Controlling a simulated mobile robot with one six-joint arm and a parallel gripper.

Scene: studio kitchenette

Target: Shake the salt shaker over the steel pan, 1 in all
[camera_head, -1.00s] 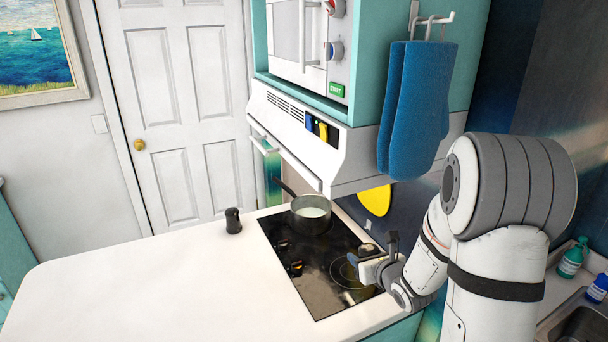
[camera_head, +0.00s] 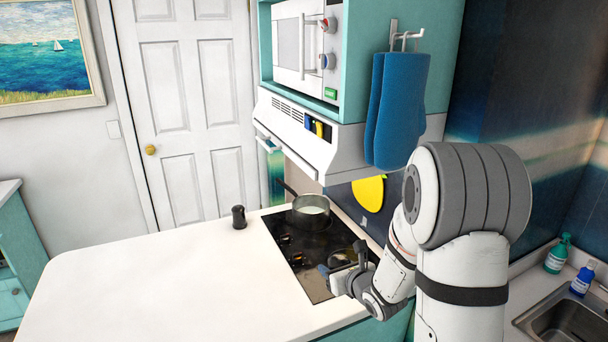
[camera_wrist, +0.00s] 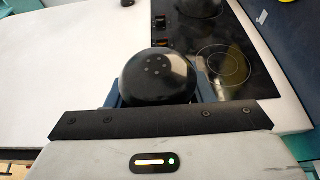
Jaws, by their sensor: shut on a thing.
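My gripper (camera_head: 340,268) is over the near right part of the black cooktop (camera_head: 302,287) in the head view. In the wrist view my gripper (camera_wrist: 158,92) is shut on the salt shaker (camera_wrist: 158,72), whose black domed top with several small holes faces the camera. Its lower body is hidden. The steel pan (camera_head: 311,216) sits on a far burner with white contents and its handle towards the back left. The gripper is apart from the pan, on its near side. The pan's dark lower part shows at the top of the wrist view (camera_wrist: 198,8).
A dark shaker-like object (camera_head: 239,217) stands on the white counter (camera_head: 170,285), left of the cooktop. The range hood (camera_head: 300,140) overhangs the pan. Blue oven mitts (camera_head: 398,110) hang on the right. The sink (camera_head: 565,318) and bottles are far right. The counter's left part is clear.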

